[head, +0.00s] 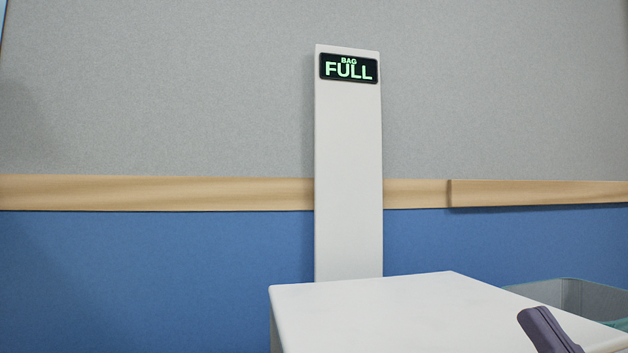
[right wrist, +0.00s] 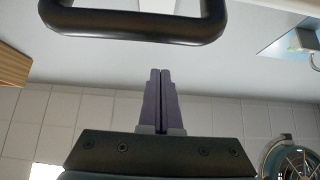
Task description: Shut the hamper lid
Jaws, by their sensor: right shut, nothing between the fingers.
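A white box-like unit with a flat top (head: 400,312) stands low in the head view, with a tall white post (head: 348,190) behind it. I take it for the hamper; its front is out of the frame, and I cannot tell how its lid stands. My right gripper (head: 537,322) shows as dark purple fingers by the top's right side. In the right wrist view my right gripper (right wrist: 160,74) is shut and empty. Its tips point at a pale surface, just short of a black bar handle (right wrist: 135,27). My left gripper is not in view.
A sign (head: 349,69) on the post reads "BAG FULL". A grey bin (head: 572,298) stands right of the white top. Behind is a grey and blue wall with a wooden rail (head: 150,193). The right wrist view shows pale tiles (right wrist: 60,110) and a round spoked thing (right wrist: 290,158).

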